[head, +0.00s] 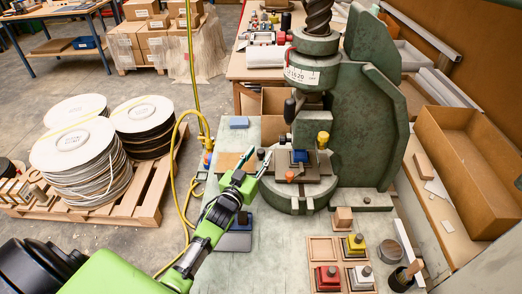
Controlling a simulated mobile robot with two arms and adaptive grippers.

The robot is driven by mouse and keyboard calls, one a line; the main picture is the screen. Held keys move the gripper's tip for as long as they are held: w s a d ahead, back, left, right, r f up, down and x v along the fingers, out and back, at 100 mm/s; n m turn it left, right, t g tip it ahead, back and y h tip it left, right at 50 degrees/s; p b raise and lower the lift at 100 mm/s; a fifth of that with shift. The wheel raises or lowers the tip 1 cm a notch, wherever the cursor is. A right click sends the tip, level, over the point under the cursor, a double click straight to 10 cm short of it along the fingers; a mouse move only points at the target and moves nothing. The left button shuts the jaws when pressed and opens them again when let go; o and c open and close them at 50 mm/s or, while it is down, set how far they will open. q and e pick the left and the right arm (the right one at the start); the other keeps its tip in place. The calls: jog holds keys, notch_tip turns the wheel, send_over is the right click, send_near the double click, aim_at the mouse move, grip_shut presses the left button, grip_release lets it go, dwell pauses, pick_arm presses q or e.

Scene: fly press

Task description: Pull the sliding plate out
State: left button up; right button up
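The green fly press (371,110) stands on the bench with its screw column above a round bed (300,204). A brownish sliding plate (313,171) lies on the bed under the ram. A small dark blue block (299,156) sits on the plate, and an orange knob (290,177) is at its front. My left gripper (258,157) is just left of the bed, its dark fingers apart with nothing visible between them. It looks clear of the plate and knob. My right gripper is not in view.
A yellow hose (182,190) hangs along the bench's left side. A blue block (239,122) lies behind my gripper.

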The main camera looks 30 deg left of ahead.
pick_arm(q)
jog(key=shift+w, duration=1.15)
jog(key=shift+c, duration=0.7)
grip_shut()
jog(key=shift+s+a, duration=0.3)
jog(key=shift+a, duration=0.35)
jog(key=s+a, duration=0.3)
jog(key=a, duration=0.4)
jog(key=s+a+p, duration=0.1)
jog(key=s+a, duration=0.3)
jog(key=a, duration=0.3)
jog(key=shift+a, duration=0.15)
jog(key=shift+o, duration=0.7)
grip_release()
